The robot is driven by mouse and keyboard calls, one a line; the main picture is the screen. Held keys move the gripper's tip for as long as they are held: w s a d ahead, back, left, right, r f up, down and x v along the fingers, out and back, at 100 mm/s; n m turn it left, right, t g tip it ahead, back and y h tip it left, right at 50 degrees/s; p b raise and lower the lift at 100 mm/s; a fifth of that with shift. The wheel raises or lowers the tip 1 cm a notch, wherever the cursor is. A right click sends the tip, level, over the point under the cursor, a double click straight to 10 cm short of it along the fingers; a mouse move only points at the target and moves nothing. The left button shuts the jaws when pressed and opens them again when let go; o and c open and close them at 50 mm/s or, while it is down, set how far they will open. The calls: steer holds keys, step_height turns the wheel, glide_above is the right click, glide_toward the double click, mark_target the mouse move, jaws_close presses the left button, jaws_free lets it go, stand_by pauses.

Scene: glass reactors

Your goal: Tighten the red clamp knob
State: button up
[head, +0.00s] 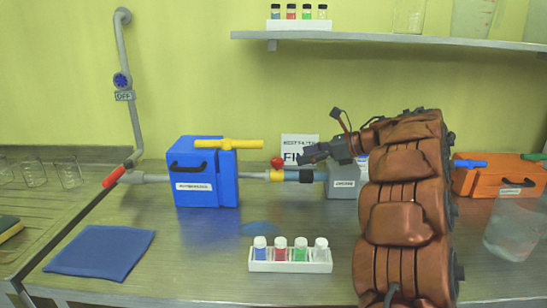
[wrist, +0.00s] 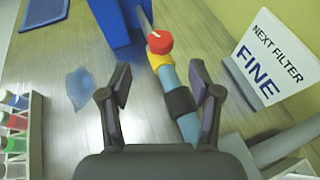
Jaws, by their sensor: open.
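The red clamp knob (head: 277,162) sits on top of a yellow collar (head: 277,176) on the horizontal pipe, right of the blue box. In the wrist view the red knob (wrist: 160,42) shows at upper middle, with a pale line across its top, beyond the fingertips. A light-blue pipe section with a black band (wrist: 180,101) runs from the collar. My gripper (wrist: 160,85) is open and empty, with its fingers over the light-blue pipe. It is apart from the knob; in the head view my gripper (head: 308,155) is just right of it.
A sign reading "NEXT FILTER FINE" (wrist: 275,57) stands close on the right. A white rack (head: 290,266) of several vials is in front. The blue box (head: 207,172) with a yellow handle is left, an orange box (head: 500,177) right. A blue cloth (head: 100,252) lies front left.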

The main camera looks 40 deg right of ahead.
mark_target(282, 160)
steer(key=shift+p+x, duration=0.45)
steer(key=shift+x, duration=3.4)
steer(key=shift+c, duration=0.2)
steer(key=c, duration=1.1)
steer(key=shift+a+f+b, duration=0.1)
steer(key=shift+b, duration=0.45)
